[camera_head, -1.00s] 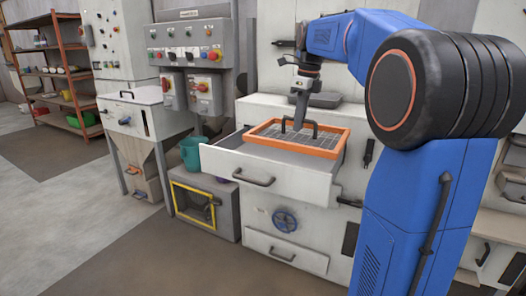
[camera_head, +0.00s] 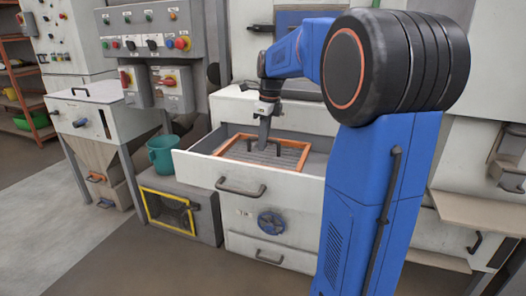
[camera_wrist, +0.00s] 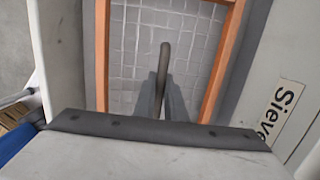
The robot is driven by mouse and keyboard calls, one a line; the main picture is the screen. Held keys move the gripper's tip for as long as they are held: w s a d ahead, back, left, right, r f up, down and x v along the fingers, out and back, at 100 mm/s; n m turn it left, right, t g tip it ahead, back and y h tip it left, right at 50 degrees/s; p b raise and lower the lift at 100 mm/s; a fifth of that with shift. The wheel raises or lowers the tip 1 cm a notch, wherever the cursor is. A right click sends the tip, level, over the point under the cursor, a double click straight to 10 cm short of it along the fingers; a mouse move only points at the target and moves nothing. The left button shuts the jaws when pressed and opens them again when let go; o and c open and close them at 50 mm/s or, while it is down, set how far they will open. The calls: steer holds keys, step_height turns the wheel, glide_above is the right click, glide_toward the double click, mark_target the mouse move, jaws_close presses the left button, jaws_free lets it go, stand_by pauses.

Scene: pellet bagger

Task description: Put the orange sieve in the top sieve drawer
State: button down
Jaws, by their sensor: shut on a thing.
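The orange sieve (camera_head: 304,157) has a rectangular orange frame, a grey mesh and a dark handle. It sits inside the pulled-out top sieve drawer (camera_head: 285,187), its frame low between the drawer walls. I cannot tell whether it rests on the drawer floor. My gripper (camera_head: 263,139) reaches down into the drawer from above and is shut on a dark handle of the sieve. In the wrist view my gripper (camera_wrist: 165,92) grips the upright handle, with the sieve's orange rails (camera_wrist: 222,62) on both sides and mesh below.
A teal bucket (camera_head: 164,153) stands left of the drawer on a grey box with a yellow-framed window (camera_head: 168,211). A blue handwheel (camera_head: 271,223) is below the drawer. A control panel (camera_head: 152,32) hangs at upper left. A panel lettered "Sieve" (camera_wrist: 283,108) is at right in the wrist view.

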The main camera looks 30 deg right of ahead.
steer(key=shift+f, duration=1.85)
steer(key=c, duration=1.8)
jaws_free()
steer(key=shift+f, duration=0.1)
steer(key=r, duration=0.4)
steer(key=s+r, duration=0.1)
steer(key=r, duration=0.3)
steer(key=d+r, duration=0.1)
steer(key=r, duration=0.3)
steer(key=shift+s+r, duration=0.1)
steer(key=shift+s, duration=0.05)
